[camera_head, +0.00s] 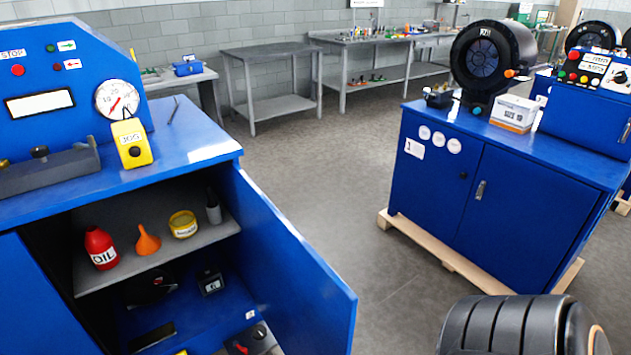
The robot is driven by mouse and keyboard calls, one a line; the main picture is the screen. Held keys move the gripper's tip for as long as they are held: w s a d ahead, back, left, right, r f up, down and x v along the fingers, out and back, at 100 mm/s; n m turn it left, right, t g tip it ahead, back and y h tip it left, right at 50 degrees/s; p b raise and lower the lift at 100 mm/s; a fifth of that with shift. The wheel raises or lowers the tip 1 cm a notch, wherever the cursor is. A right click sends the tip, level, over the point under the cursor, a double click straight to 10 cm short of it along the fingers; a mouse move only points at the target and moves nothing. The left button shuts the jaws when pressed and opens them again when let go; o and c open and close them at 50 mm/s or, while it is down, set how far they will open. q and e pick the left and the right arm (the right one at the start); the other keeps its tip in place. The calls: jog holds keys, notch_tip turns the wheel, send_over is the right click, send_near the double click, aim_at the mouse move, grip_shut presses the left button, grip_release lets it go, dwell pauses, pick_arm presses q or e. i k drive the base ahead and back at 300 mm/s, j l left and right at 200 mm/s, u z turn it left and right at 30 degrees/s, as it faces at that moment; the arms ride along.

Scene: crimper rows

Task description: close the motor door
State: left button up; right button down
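A blue cabinet door (285,270) on the near left machine stands wide open, swung out to the right from the cabinet's right edge. No label on it is readable from here, so I cannot tell for sure that it is the motor door. The open cabinet shows a grey shelf (150,258) with a red oil bottle (101,248), an orange funnel (147,240), a yellow tin (183,224) and a dark bottle (213,207). Dark items lie on the cabinet floor below. Neither gripper is in view; a black ribbed part of my arm shows at the bottom right.
Another blue cabinet (480,195) with shut doors stands on a wooden pallet (450,262) at the right. Grey floor (330,180) lies clear between them. Workbenches (275,55) line the back wall.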

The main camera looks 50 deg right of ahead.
aim_at(306, 308)
jog(key=k+l, duration=0.25)
jog(key=l, duration=0.15)
jog(key=k+l, duration=0.25)
jog(key=l, duration=0.8)
jog(key=i+l, duration=0.1)
jog(key=l, duration=0.65)
jog(key=k+l+z, duration=0.1)
jog(key=k+z, duration=0.3)
jog(key=k, duration=0.25)
